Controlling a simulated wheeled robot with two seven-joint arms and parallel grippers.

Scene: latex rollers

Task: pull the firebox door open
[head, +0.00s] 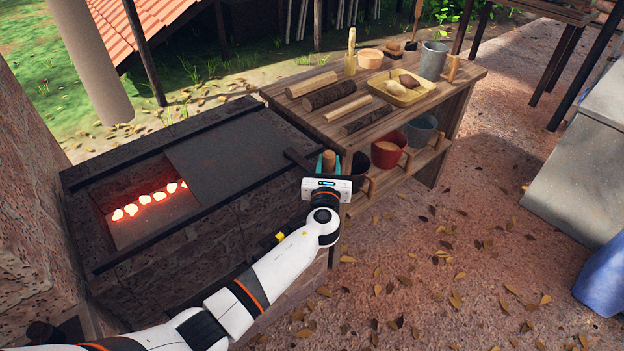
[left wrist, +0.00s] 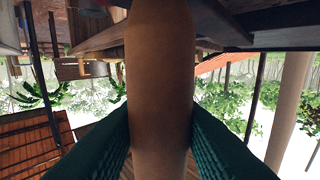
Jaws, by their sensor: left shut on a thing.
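The firebox door (head: 235,150) is a dark flat plate on top of the brick firebox (head: 190,240). It stands partly open, with a square opening to its left where glowing embers (head: 150,199) show. A dark bar runs from its right end to an upright brown handle (head: 328,157). My left gripper (head: 327,168) is at this handle, past the right end of the firebox. In the left wrist view the handle (left wrist: 160,90) stands between the two teal finger pads, and the gripper is shut on it. My right gripper is in neither view.
A wooden table (head: 455,92) stands close behind my left gripper, with split logs (head: 330,95) and a yellow tray (head: 428,92) on top. A red pot (head: 388,152) is on its lower shelf. Leaf-strewn ground (head: 440,270) to the right is open.

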